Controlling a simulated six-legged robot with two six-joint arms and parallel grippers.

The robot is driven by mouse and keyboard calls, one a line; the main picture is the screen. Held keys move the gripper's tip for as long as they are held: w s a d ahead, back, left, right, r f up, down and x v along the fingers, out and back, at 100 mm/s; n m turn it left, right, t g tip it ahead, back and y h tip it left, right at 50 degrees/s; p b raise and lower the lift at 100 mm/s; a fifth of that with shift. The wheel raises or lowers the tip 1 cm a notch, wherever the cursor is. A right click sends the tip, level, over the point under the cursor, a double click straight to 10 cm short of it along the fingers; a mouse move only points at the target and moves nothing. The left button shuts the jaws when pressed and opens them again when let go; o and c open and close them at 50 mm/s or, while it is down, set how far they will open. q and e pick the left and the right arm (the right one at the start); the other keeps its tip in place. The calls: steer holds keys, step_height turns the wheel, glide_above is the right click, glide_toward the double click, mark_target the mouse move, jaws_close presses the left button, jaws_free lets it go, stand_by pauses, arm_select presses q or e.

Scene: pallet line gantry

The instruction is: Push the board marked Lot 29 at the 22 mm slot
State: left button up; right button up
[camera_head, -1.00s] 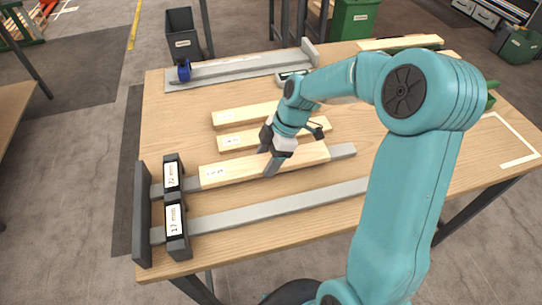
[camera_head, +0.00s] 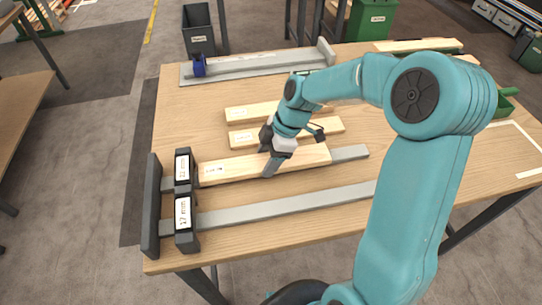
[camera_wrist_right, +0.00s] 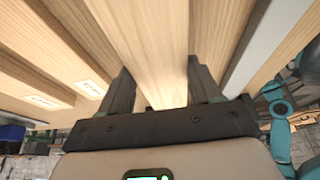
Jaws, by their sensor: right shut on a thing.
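A long pale board (camera_head: 240,165) with a small white label, too small to read surely, lies on a grey rail (camera_head: 350,152). Its left end is at the dark block marked 22 mm (camera_head: 183,168); I cannot tell whether it is inside the slot. My right gripper (camera_head: 270,166) is shut around the board, right of its label. The right wrist view shows the board (camera_wrist_right: 150,45) running between the two fingers (camera_wrist_right: 162,92). The block marked 17 mm (camera_head: 184,222) stands nearer, with an empty grey rail (camera_head: 280,205). My left gripper is out of view.
Two other labelled boards, a farther one (camera_head: 255,111) and a nearer one (camera_head: 310,131), lie behind the held board. A grey rail with a blue part (camera_head: 199,66) is at the back. A dark end plate (camera_head: 151,210) stands left of the blocks. Bare tabletop (camera_head: 195,115) shows left of the boards.

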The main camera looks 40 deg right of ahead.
mark_target(244, 165)
steer(key=shift+w+a+f, duration=0.1)
steer(key=shift+w+a, duration=0.35)
steer(key=shift+a, duration=0.4)
steer(key=shift+w+a+f, duration=0.1)
steer(key=shift+w+a, duration=0.35)
steer(key=shift+a, duration=0.4)
steer(key=shift+a, duration=0.1)
steer(key=shift+w+a, duration=0.3)
steer(key=shift+a, duration=0.25)
steer(key=shift+w+a, duration=0.3)
steer(key=shift+a, duration=0.2)
steer(key=shift+d, duration=0.15)
steer(key=shift+s+d+b, duration=0.15)
steer(key=shift+d+b, duration=0.1)
steer(key=shift+b, duration=0.05)
steer(key=shift+s+d+r+b, duration=0.1)
steer(key=shift+s+d+b, duration=0.25)
steer(key=shift+s+d, duration=0.55)
steer(key=shift+s+d+f+b, duration=0.1)
steer(key=shift+s+d+b, duration=0.25)
steer(key=shift+d, duration=1.1)
steer(key=shift+s+d+r+b, duration=0.1)
steer(key=shift+s+d+b, duration=0.2)
steer(key=shift+s+d, duration=0.65)
steer(key=shift+w+d, duration=0.2)
steer(key=shift+w, duration=0.05)
steer(key=o, duration=1.3)
steer(key=shift+c, duration=0.2)
